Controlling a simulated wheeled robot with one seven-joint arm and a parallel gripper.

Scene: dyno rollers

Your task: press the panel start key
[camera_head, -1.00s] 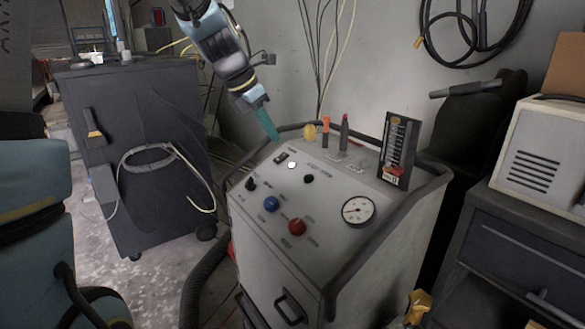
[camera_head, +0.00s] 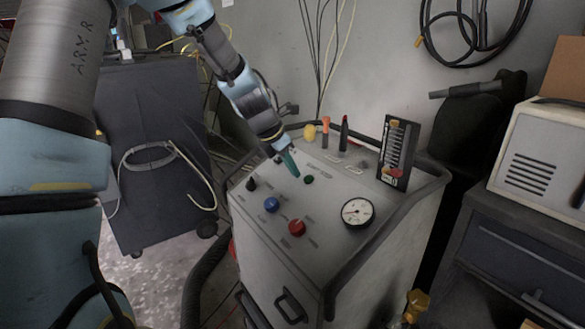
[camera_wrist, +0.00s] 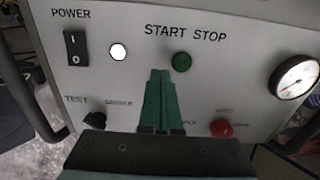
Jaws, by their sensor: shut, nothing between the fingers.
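The control panel (camera_head: 335,200) is the sloped top of a pale grey cart. A green round button (camera_wrist: 181,61) sits below the printed "START STOP" label in the wrist view; it also shows in the head view (camera_head: 309,179). My gripper (camera_wrist: 160,72) is shut and empty, its green fingers just left of and below this button in the wrist view. In the head view my gripper (camera_head: 296,174) points down at the panel, close to the button's left. I cannot tell whether the tips touch the panel. The fingers hide part of the panel face.
A power switch (camera_wrist: 75,47) and white round lamp (camera_wrist: 118,52) are left of the fingers. Bottles (camera_head: 325,132) and a dark upright board (camera_head: 398,153) stand behind.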

